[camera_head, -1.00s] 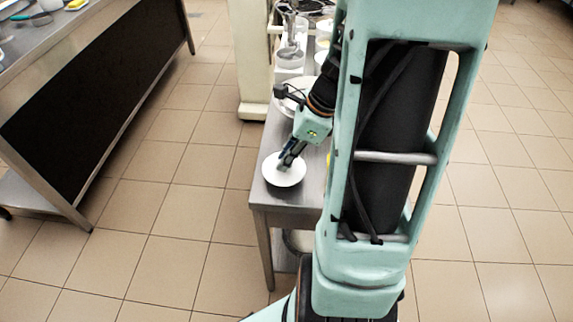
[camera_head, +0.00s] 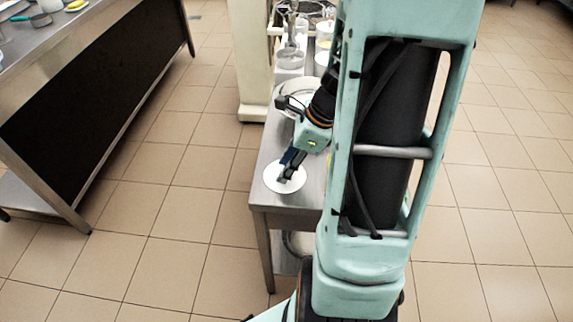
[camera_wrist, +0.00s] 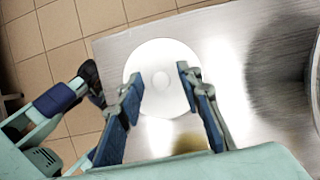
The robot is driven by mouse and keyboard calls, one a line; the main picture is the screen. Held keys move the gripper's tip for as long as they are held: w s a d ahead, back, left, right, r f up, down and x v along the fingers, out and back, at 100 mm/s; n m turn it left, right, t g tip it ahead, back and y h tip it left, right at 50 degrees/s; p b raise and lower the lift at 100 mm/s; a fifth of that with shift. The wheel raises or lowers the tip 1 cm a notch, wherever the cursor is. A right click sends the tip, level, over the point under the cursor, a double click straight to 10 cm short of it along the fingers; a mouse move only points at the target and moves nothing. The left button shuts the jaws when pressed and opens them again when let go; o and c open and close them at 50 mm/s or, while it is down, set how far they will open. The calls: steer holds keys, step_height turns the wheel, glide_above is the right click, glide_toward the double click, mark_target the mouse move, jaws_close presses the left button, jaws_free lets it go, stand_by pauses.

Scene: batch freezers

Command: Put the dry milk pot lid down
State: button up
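The dry milk pot lid (camera_head: 272,181) is a white disc lying at the near end of the steel table. In the wrist view the lid (camera_wrist: 160,52) looks flat on the metal, with a small round knob at its centre. My gripper (camera_head: 288,177) is over the lid. In the wrist view my gripper (camera_wrist: 160,77) has its two fingers well apart, one on each side of the knob, with a visible gap. Nothing is held. The lid's lower part is partly hidden by the fingers.
The steel table (camera_head: 259,204) ends close to the lid at the near and left sides. A round pale vessel (camera_head: 282,102) stands behind my gripper. Clear containers (camera_head: 290,60) stand farther back. A dark-fronted counter (camera_head: 90,112) is across the floor at left.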

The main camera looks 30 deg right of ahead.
steer(key=p+v, duration=0.2)
steer(key=v, duration=1)
steer(key=shift+p, duration=0.3)
